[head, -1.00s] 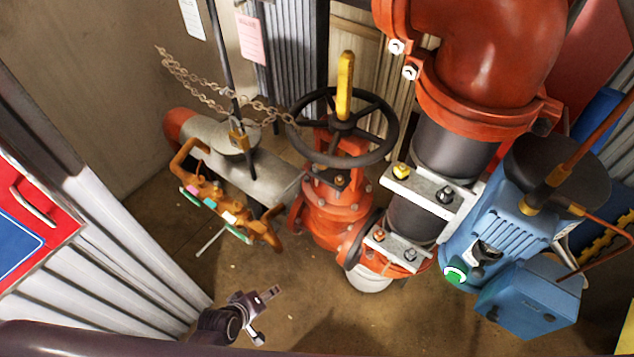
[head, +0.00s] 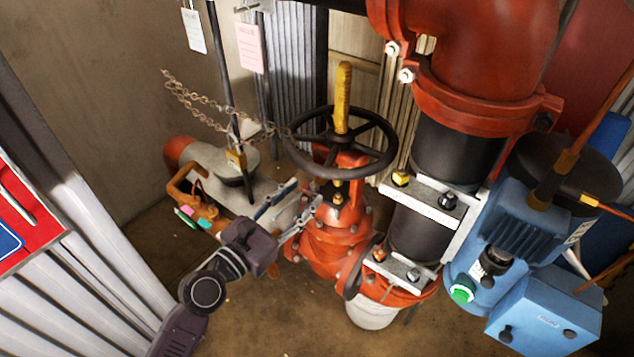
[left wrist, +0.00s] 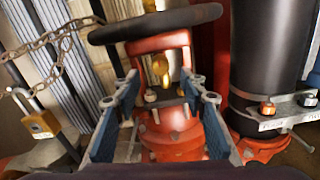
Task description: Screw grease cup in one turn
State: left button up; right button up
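A red gate valve (head: 338,238) with a black handwheel (head: 378,160) stands in the middle of the head view. A small brass fitting (head: 337,188) sits below the wheel, on the valve's yoke; it looks like the grease cup, but I cannot be sure. It also shows in the left wrist view (left wrist: 160,66), upright under the wheel and beyond my fingers. My left gripper (head: 307,195) is open and empty, with its fingers pointing at the valve from the left, apart from the fitting. In the left wrist view the fingers (left wrist: 160,88) frame the valve's neck. My right gripper is not in view.
A rusty chain (head: 205,103) with a brass padlock (head: 236,158) hangs left of the wheel. A pale pipe (head: 216,160) lies behind my left arm. A black riser with bracket plates (head: 430,200) and a blue motor (head: 520,230) crowd the right. Some floor is clear in front.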

aim_at(318, 181)
pick_arm(q)
jog(key=x, duration=0.6)
jog(key=shift+w+d, duration=0.15)
jog(key=shift+w, duration=0.05)
jog(key=shift+c, duration=0.2)
grip_shut()
